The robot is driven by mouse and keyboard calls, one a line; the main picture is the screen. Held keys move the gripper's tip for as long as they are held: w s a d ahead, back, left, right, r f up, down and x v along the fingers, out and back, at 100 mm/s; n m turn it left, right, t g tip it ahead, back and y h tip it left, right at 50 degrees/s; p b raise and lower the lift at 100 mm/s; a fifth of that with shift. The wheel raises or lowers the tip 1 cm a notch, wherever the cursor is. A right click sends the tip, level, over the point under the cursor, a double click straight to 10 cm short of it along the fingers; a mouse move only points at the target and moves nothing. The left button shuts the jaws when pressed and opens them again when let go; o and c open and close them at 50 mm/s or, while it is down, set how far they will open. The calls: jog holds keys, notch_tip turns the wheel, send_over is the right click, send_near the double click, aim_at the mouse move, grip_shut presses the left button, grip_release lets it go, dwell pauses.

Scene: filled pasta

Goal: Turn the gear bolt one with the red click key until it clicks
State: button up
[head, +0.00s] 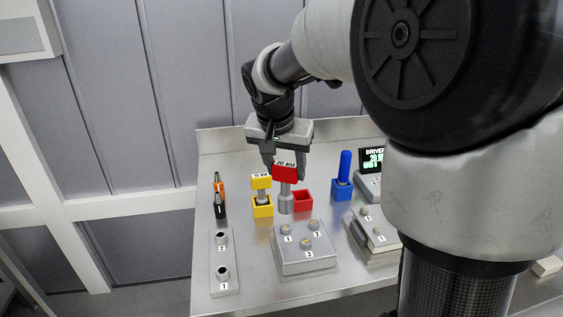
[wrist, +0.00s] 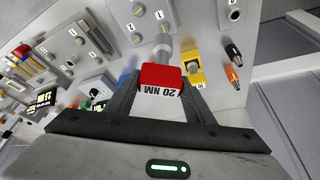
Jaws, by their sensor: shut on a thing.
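My gripper (head: 283,160) is shut on the red click key (head: 285,174), whose label reads 20 NM. The key hangs upright, with its grey socket end pointing down. In the wrist view the red key (wrist: 161,77) sits between the two fingers. In the head view the socket shows just behind a grey block (head: 306,262) with several bolts labelled 1, 2 and 3. The bolt labelled 1 (head: 286,229) is at the block's back left, close to the socket in the picture. I cannot tell the socket's height above the table.
An empty red holder (head: 303,199) stands behind the key. A yellow key in its holder (head: 262,207) is to the left, and a blue-handled tool (head: 344,175) to the right. A plate with two sockets (head: 224,262) lies left, another bolt block (head: 376,234) right.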

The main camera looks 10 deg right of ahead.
aim_at(285, 192)
dwell(0.4)
jog(key=shift+f+b, duration=2.55)
jog(key=shift+f, duration=0.2)
jog(key=shift+f+b, duration=0.75)
jog(key=shift+f, duration=0.1)
jog(key=shift+m, duration=0.3)
